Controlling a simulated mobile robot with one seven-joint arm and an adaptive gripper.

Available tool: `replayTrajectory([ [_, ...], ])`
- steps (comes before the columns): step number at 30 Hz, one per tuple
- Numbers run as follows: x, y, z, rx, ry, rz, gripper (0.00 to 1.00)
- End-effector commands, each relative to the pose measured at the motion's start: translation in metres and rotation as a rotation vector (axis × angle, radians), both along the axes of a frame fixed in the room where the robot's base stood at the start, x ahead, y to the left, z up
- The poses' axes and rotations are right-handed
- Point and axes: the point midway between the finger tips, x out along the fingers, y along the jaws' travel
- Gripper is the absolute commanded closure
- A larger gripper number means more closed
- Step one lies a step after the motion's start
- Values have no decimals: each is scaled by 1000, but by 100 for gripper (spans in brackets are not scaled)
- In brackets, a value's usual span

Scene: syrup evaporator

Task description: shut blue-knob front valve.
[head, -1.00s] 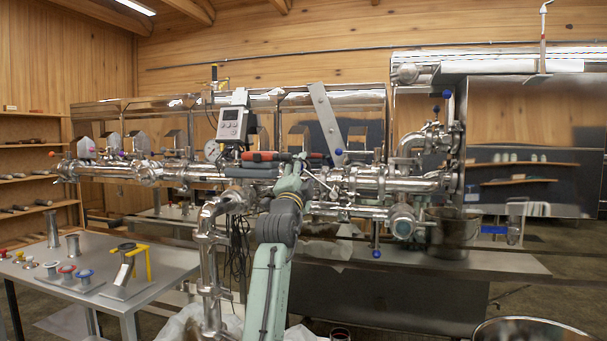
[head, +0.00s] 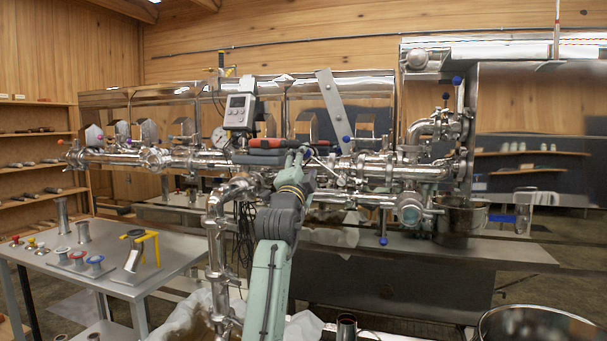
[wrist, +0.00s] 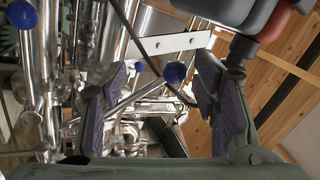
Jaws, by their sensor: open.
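My gripper (wrist: 160,82) is open, its purple-padded fingers apart with nothing held. In the wrist view, a blue knob (wrist: 175,72) on a slanting metal rod appears between the fingers; contact or depth cannot be judged. A second blue knob (wrist: 22,14) is at the upper left. In the head view, blue knobs show below the slanted steel plate (head: 329,100), with one knob at its foot (head: 346,139), under the pipe (head: 383,240), and high on the right (head: 457,80). My arm partly hides the pipework and fingertips there. I cannot tell which knob is the front valve's.
Steel pipes and a grey meter (head: 239,112) crowd the area around my gripper. A red-and-black bar (head: 277,144) lies close by. A steel table (head: 185,265) with colored fittings stands at left; a steel pot (head: 462,217) is at right.

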Motion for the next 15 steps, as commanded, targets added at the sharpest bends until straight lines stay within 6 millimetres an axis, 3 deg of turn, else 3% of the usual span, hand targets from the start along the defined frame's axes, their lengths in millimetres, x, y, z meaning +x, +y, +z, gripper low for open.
replayTrajectory([
  [6, -29, 7, -11, 1, -6, 1, 38],
  [15, -44, 8, -22, 2, 3, -3, 38],
])
